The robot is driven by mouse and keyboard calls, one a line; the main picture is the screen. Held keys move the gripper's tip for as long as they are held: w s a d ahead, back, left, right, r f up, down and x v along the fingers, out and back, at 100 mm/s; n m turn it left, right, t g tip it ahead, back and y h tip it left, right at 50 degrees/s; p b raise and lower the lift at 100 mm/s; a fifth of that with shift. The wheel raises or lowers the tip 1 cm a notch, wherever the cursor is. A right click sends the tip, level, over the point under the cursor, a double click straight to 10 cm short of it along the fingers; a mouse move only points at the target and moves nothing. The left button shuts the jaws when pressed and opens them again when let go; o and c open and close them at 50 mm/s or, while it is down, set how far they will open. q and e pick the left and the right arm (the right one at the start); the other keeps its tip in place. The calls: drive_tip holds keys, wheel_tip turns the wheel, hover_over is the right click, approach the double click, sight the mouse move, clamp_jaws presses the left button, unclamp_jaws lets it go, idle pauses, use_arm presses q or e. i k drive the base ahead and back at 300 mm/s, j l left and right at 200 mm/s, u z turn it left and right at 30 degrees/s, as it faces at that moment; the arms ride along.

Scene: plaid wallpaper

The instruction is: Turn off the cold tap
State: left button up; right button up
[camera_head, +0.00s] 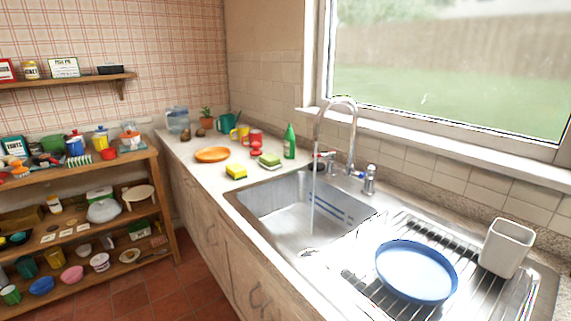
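A tall curved chrome faucet (351,130) stands behind the sink, and a stream of water (312,200) runs from its spout into the steel basin (290,222). A small tap handle with a blue mark (361,175) is to the right of the faucet's base. A handle with a red mark (323,155) is to its left, partly behind the spout and water. The exact turn of either handle is too small to tell. Neither of my grippers shows in this view.
A small metal dispenser-like item (369,181) stands just right of the blue-marked handle. A blue-rimmed plate (416,270) and a white container (506,248) are on the drainer. A window sill (440,140) runs behind.

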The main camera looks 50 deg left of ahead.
sight(371, 170)
drive_tip(key=u, duration=0.9)
drive_tip(key=k+z, duration=0.35)
drive_tip(key=i+l, duration=0.05)
drive_tip(key=i, duration=0.05)
